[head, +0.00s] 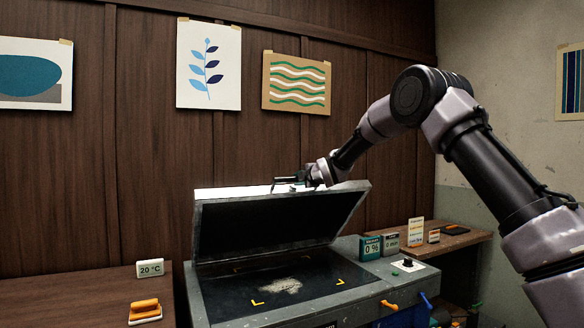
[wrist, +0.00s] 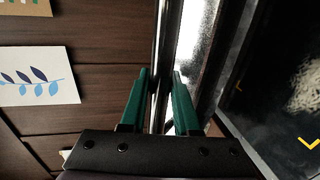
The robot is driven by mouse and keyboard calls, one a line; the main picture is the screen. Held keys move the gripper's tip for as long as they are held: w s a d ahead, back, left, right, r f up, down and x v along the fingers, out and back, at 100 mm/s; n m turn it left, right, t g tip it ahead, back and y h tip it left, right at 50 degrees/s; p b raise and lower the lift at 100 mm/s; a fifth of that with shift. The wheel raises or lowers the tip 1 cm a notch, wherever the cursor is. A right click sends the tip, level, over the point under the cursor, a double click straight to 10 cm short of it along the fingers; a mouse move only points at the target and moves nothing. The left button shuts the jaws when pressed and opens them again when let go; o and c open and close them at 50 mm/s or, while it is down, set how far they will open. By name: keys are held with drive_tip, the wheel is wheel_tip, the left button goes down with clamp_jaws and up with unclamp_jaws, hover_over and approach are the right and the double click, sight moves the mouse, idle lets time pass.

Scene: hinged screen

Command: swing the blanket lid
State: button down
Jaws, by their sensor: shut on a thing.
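The blanket lid (head: 275,225) is a dark panel in a grey metal frame, hinged at the back of the machine. It stands tilted up, partly open. My gripper (head: 290,183) is at the lid's upper edge in the head view. In the wrist view, the green fingers of my gripper (wrist: 161,80) are shut on the lid's handle bar (wrist: 166,35), which runs between them. The machine's bed (head: 325,288) shows below the lid, with yellow corner marks and a pale speckled patch (head: 281,286). The grip itself is small in the head view.
A teal box reading 0 % (head: 370,247) and a grey box (head: 390,244) stand right of the lid. A wooden side table (head: 455,241) is beyond. At left, a table holds a 20 °C sign (head: 150,268) and an orange-handled tool (head: 145,310). A wood wall stands behind.

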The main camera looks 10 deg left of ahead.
drive_tip(key=w+a+r, duration=0.2)
drive_tip(key=w+r, duration=0.1)
drive_tip(key=w+a+r, duration=0.1)
drive_tip(key=shift+w+a+r, duration=0.15)
drive_tip(key=shift+w+r, duration=0.25)
drive_tip(key=c, duration=0.6)
unclamp_jaws()
drive_tip(key=shift+a+r, duration=0.1)
drive_tip(key=shift+r, duration=0.05)
drive_tip(key=shift+o, duration=0.2)
